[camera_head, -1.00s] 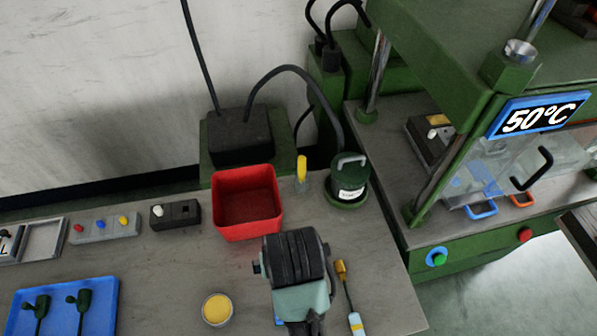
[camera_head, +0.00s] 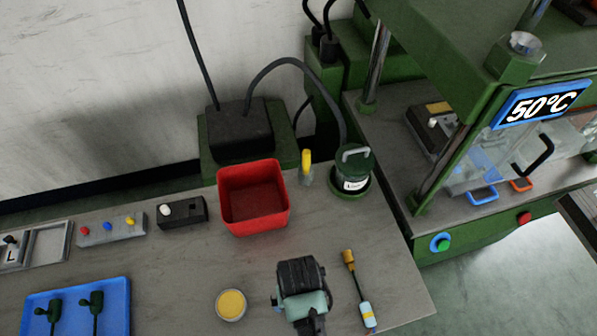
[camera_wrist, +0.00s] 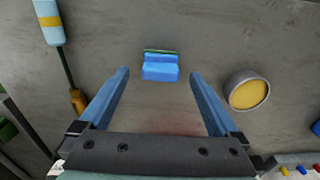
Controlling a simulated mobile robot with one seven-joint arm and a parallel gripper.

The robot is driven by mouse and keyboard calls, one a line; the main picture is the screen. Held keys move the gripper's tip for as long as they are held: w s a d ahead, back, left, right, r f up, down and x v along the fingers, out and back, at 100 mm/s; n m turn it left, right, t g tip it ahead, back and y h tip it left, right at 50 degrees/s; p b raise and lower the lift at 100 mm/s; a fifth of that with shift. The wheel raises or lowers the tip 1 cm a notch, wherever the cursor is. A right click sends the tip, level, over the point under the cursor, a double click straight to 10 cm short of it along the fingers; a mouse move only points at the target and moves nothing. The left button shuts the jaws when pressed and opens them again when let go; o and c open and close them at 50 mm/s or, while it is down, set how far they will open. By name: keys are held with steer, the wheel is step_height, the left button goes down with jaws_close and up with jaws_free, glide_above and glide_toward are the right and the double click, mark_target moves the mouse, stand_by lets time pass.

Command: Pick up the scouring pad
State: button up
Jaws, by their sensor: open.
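The scouring pad (camera_wrist: 160,67) shows in the wrist view as a small blue block with a thin green layer along its far edge. It lies on the grey table top. My gripper (camera_wrist: 160,78) is open, its two blue fingers spread to the left and right of the pad with clear space on both sides. Nothing is held. I cannot tell how high the fingers are above the table. In the head view my gripper (camera_head: 302,285) is over the front of the table and hides the pad.
A round tin (camera_head: 231,305) with yellow content stands left of my gripper. A brush (camera_head: 361,295) with a light-blue handle lies to its right. A red bin (camera_head: 253,204) and a green canister (camera_head: 352,175) stand behind. A blue tray (camera_head: 76,312) is at left.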

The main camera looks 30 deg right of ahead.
steer(key=shift+f, duration=1.4)
steer(key=c, duration=1.5)
